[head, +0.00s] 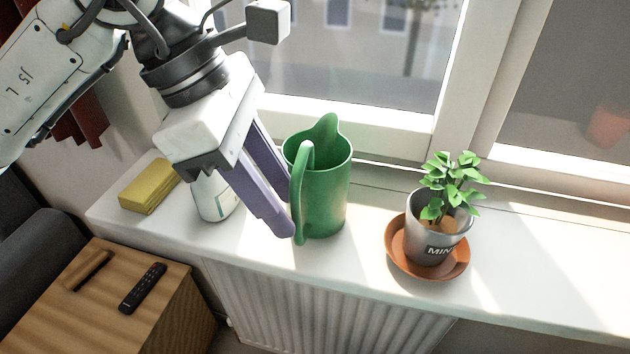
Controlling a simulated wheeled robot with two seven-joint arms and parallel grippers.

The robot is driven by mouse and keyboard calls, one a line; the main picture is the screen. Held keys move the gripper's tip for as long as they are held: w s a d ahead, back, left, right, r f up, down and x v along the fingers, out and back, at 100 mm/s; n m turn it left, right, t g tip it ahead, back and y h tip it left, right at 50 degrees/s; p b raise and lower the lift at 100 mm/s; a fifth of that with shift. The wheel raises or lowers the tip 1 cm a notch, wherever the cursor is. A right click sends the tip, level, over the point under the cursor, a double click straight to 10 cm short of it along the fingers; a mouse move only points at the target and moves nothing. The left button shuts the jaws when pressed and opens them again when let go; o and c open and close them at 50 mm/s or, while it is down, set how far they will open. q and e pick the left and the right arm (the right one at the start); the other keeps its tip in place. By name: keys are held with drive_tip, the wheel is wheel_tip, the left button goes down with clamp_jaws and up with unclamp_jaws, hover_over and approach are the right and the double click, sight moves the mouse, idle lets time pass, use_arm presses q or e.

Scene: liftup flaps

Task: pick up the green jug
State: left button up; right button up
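The green jug (328,190) stands upright on the white windowsill in the head view, its handle (298,185) toward the left and its spout toward the window. My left gripper (289,214) reaches down from the upper left with two long purple fingers. The fingers are apart, with a gap showing between them. Their tips are at the handle side of the jug, very close to the handle. I cannot tell whether they touch it. My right gripper is not in view.
A white container (212,200) stands behind the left gripper, partly hidden. A yellow sponge-like block (148,187) lies further left. A potted mint plant (437,232) sits on an orange saucer (395,255) right of the jug. A remote (143,287) lies on a wooden table (165,325) below.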

sight(298, 235)
use_arm(q)
drive_tip(key=x, duration=0.4)
drive_tip(key=shift+s+d, duration=0.15)
drive_tip(key=shift+d, duration=0.05)
clamp_jaws()
idle(1.2)
